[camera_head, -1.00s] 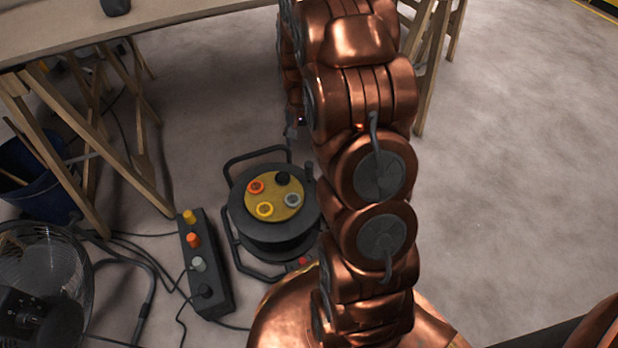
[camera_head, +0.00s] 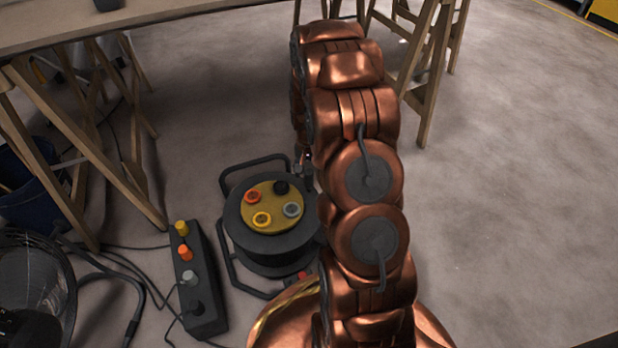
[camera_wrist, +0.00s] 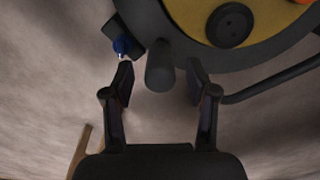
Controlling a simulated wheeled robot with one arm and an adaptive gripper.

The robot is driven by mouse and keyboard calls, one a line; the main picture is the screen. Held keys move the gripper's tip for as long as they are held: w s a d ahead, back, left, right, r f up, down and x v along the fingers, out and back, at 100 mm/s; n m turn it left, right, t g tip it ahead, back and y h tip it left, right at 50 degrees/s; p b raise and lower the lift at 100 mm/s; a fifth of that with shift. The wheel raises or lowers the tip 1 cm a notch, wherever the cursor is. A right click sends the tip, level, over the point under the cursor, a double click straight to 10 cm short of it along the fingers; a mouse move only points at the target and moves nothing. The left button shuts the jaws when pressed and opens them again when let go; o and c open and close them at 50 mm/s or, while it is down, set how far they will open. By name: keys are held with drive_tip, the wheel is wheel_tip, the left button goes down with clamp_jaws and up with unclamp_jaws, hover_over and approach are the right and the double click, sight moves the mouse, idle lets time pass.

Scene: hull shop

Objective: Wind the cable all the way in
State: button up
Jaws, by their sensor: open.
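The cable reel (camera_head: 266,241) stands on the floor left of my arm, a dark drum with a yellow face that carries several round sockets. Its face also shows at the top of the wrist view (camera_wrist: 190,22). In the wrist view the dark crank knob (camera_wrist: 160,66) sticks out from the drum's edge. My gripper (camera_wrist: 160,84) is open, with one finger on each side of the knob's end and a gap visible on both sides. In the head view my gripper (camera_head: 304,166) is small and partly hidden at the reel's right edge. The wound cable is not clearly seen.
A dark power strip (camera_head: 198,280) with coloured plugs lies left of the reel, with loose cables around it. A fan (camera_head: 32,285) and a blue bucket (camera_head: 30,190) stand farther left. A trestle table (camera_head: 160,22) is behind. The floor at right (camera_head: 510,190) is clear.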

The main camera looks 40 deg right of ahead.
drive_tip(key=shift+f, duration=0.8)
clamp_jaws()
